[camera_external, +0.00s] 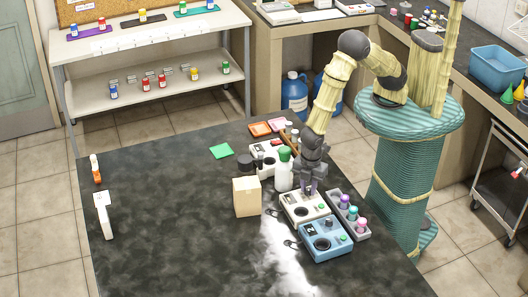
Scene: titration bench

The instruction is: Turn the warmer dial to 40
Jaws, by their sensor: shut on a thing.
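A cream-white box device (305,208) stands on the dark bench, with a dark round part on its top. A blue box device (326,241) with a dark round part and small buttons stands just in front of it. No label or scale can be read, so I cannot tell for sure which is the warmer. My gripper (312,189) points down at the back part of the cream device's top. It is shut on a small part there, likely the dial, which the fingers hide. The dial's setting cannot be read.
A grey rack (362,231) with several coloured-cap vials stands close to the right of both devices. A white bottle with a green cap (284,172) and a cardboard box (246,197) stand to the left. The bench's left half is mostly clear.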

